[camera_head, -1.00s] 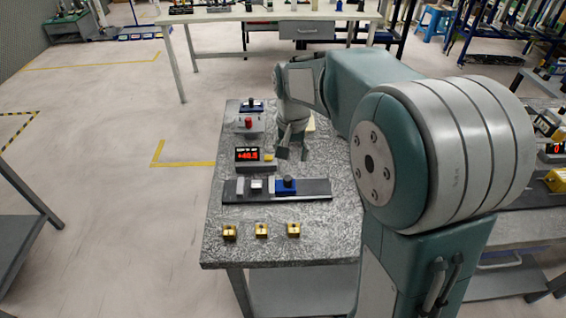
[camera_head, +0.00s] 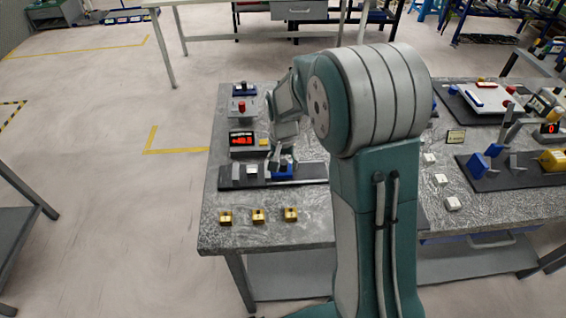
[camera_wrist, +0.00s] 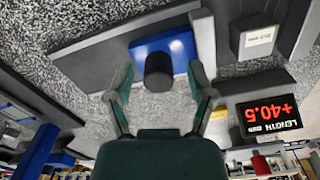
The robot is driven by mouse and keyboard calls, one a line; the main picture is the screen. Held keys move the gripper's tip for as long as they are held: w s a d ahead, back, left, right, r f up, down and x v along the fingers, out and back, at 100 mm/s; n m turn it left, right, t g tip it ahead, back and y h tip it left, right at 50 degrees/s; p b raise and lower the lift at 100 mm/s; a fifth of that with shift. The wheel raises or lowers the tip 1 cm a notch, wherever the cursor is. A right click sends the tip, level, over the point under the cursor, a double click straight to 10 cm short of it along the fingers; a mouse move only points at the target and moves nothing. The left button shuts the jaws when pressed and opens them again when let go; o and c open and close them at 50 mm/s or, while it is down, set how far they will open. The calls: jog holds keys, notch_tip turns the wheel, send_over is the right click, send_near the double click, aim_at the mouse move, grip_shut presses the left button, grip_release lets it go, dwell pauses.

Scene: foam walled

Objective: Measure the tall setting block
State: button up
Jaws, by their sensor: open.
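A dark rail (camera_head: 312,172) lies on the near table with a blue slide (camera_head: 285,174) on it. The slide carries a black knob (camera_wrist: 159,71). My gripper (camera_head: 284,163) is open over the slide; in the wrist view its fingers (camera_wrist: 162,82) stand on either side of the knob, with no grip visible. A grey block with a white label (camera_wrist: 258,38) is beside the slide. A display (camera_head: 241,138) reads +40.5 in red. Three gold blocks (camera_head: 225,217) (camera_head: 258,215) (camera_head: 290,213) stand in front. I cannot tell which block is the tall setting block.
A yellow button (camera_head: 264,142) is beside the display. A box with a red button (camera_head: 242,107) and a blue box with a black knob (camera_head: 244,89) stand behind. Floor left of the table is clear.

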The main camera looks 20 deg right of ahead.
jog(key=shift+f, duration=0.1)
jog(key=c, duration=1)
jog(key=shift+o, duration=0.2)
jog(key=shift+w+a, duration=0.2)
jog(key=shift+a, duration=0.8)
jog(key=shift+w+a, duration=0.2)
jog(key=shift+a, duration=0.8)
jog(key=o, duration=1)
jog(key=shift+c, duration=0.2)
